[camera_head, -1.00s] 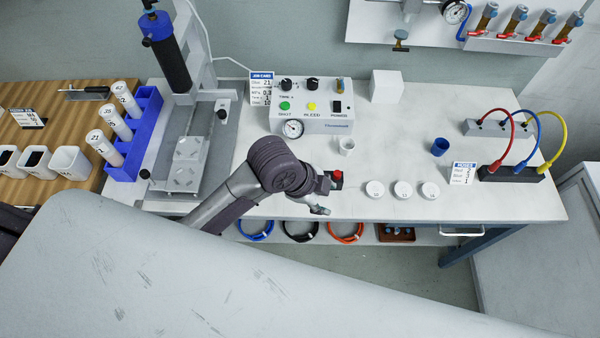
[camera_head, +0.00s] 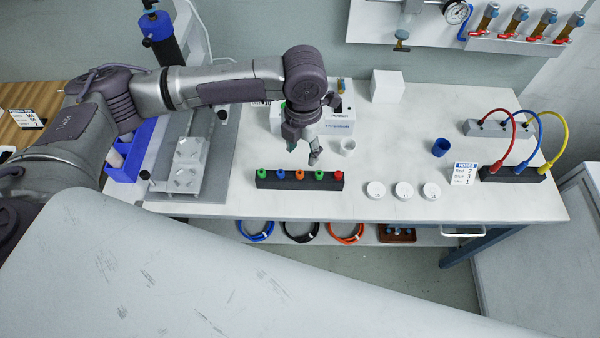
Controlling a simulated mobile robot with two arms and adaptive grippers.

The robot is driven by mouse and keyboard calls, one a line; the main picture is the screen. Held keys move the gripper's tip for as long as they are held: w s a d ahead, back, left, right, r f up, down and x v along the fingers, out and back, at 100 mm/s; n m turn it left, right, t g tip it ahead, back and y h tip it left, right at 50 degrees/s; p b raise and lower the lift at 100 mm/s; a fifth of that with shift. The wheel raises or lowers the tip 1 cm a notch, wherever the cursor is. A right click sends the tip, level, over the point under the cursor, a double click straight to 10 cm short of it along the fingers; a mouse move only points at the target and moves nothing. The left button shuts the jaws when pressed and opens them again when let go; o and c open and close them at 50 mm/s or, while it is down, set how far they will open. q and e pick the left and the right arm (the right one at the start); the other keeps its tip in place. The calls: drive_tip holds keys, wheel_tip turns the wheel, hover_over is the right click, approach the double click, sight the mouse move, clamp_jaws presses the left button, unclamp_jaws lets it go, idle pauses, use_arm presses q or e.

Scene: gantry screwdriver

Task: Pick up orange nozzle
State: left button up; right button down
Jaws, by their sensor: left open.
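The orange nozzle (camera_head: 299,174) stands upright in the middle of a black rack (camera_head: 290,184) on the white bench. A blue nozzle (camera_head: 281,174) is to its left and a green nozzle (camera_head: 319,175) to its right. Another green nozzle (camera_head: 262,173) and a red nozzle (camera_head: 338,175) are at the ends. My left gripper (camera_head: 304,152) points downward just behind the rack in the picture. It looks open, with nothing between its fingers, and appears apart from the orange nozzle. My right gripper is not seen.
My left arm partly hides the control box (camera_head: 337,128). A small white cup (camera_head: 347,147) is right of the gripper. Several white lids (camera_head: 403,191) lie right of the rack. A blue cup (camera_head: 440,147) and a metal fixture (camera_head: 190,165) stand farther out.

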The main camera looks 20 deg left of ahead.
use_arm(q)
hover_over(300, 172)
drive_tip(key=f, duration=0.4)
drive_tip(key=shift+s+d+f, duration=0.1)
drive_tip(key=shift+d+f, duration=0.05)
drive_tip(key=shift+d, duration=0.15)
drive_tip(key=shift+a+f+p, duration=0.15)
drive_tip(key=shift+f+p, duration=0.2)
drive_tip(key=shift+f, duration=1)
drive_tip(key=shift+a+f+p, duration=0.15)
drive_tip(key=shift+f+p, duration=0.2)
drive_tip(key=shift+f, duration=0.95)
drive_tip(key=c, duration=0.8)
